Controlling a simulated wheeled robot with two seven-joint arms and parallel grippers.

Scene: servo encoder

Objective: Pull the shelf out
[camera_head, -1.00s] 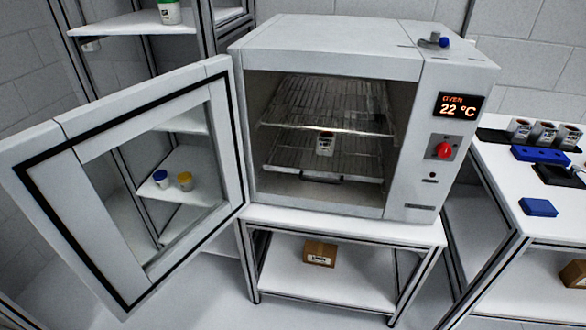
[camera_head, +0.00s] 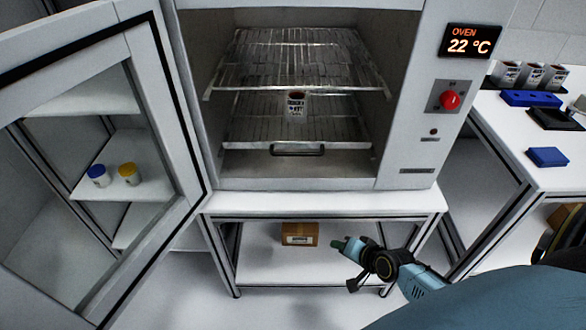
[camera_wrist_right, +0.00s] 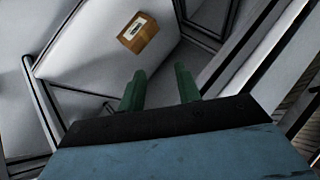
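The oven (camera_head: 409,150) stands open, with two wire shelves inside. The upper shelf (camera_head: 290,68) looks empty. The lower shelf (camera_head: 255,130) carries a small labelled cup (camera_head: 296,106). A dark handle (camera_head: 297,149) shows at the lower shelf's front edge. Both shelves appear to sit inside the oven. My right gripper (camera_head: 345,245) is below and in front of the oven, apart from the handle. In the right wrist view its two green fingers (camera_wrist_right: 159,78) are spread with nothing between them. My left gripper is not in view.
The oven door (camera_head: 150,110) is swung wide to the left. The oven stands on a white table (camera_head: 320,201) with a cardboard box (camera_head: 299,234) on its lower level. A side bench (camera_head: 500,145) with cups and blue items is at right.

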